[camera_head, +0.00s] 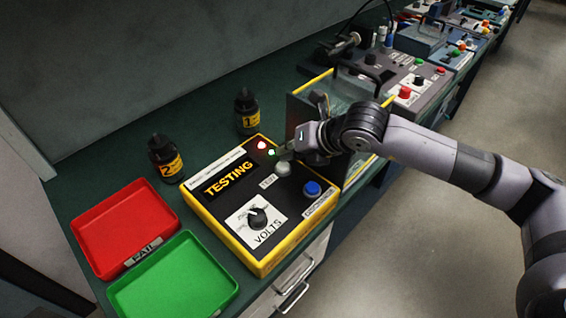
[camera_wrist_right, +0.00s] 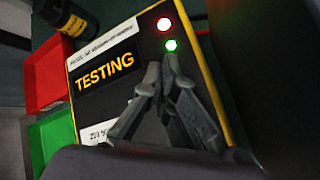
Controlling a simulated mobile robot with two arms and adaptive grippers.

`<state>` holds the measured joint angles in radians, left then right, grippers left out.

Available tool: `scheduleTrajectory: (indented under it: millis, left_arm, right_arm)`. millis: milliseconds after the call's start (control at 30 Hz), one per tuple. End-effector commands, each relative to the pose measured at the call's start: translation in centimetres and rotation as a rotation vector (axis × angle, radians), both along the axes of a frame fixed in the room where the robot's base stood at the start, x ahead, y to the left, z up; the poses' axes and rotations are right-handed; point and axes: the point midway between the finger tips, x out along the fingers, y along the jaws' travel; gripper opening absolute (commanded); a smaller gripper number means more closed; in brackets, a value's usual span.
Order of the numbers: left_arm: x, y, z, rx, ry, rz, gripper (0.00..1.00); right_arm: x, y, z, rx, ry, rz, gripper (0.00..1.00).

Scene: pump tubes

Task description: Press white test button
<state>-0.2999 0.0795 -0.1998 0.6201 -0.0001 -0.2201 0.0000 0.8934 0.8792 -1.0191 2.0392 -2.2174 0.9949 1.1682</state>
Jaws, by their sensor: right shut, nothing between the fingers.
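The black and yellow tester box (camera_head: 215,207) stands on the green bench with a "TESTING" display (camera_head: 229,180). Its whitish test button (camera_head: 283,169) sits beside a small "TEST" label (camera_head: 268,181). My right gripper (camera_head: 287,154) is shut and empty, with its fingertips over the box near the button. I cannot tell whether they touch it. In the right wrist view the shut fingers (camera_wrist_right: 160,75) point at the panel just below the green light (camera_wrist_right: 171,45), and the button is hidden. The red light (camera_wrist_right: 164,24) is bright. My left gripper is not in view.
A blue button (camera_head: 312,188) and a volts knob (camera_head: 258,217) are on the box. Bottles 2 (camera_head: 165,158) and 1 (camera_head: 246,111) stand behind it. Red (camera_head: 90,222) and green (camera_head: 130,290) trays lie left. A clear-walled yellow-edged case (camera_head: 309,90) stands close by my right wrist.

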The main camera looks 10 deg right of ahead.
Motion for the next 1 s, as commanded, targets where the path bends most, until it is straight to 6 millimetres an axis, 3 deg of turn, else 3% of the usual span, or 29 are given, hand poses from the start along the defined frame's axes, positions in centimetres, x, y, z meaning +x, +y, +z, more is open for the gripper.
scheduleTrajectory:
  millis: [367, 800, 1000]
  left_arm:
    - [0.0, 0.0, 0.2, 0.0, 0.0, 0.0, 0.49]
    - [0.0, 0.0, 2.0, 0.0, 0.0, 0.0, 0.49]
    - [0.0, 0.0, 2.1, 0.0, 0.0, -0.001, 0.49]
  right_arm:
    - [0.0, 0.0, 0.4, 0.0, -0.002, 0.001, 0.0]
    - [0.0, 0.1, 4.6, 0.001, -0.003, 0.001, 0.0]
    - [0.0, 0.0, 5.1, 0.0, -0.002, 0.001, 0.0]
